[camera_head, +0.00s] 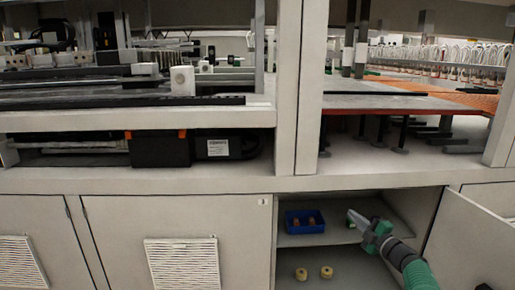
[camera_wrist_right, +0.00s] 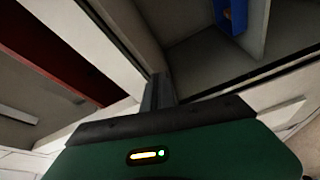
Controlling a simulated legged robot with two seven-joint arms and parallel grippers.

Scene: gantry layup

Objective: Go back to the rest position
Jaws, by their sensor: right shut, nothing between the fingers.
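My right gripper (camera_head: 354,215) reaches in from the lower right in the head view, at the opening of an open cabinet. Its fingers are shut and hold nothing. In the right wrist view the shut fingers (camera_wrist_right: 157,92) point up past the green gripper body, with the cabinet opening beyond. A blue bin (camera_head: 305,221) with small brownish items stands on the cabinet shelf, left of the gripper and apart from it. Part of the bin (camera_wrist_right: 231,14) shows at the top of the wrist view. My left gripper is not in view.
The cabinet door (camera_head: 469,243) stands open at right, close to my right arm. Two tan round parts (camera_head: 314,273) lie on the cabinet floor below the shelf. A vertical frame post (camera_head: 299,90) and the machine's ledge are above. Closed vented doors (camera_head: 182,264) are at left.

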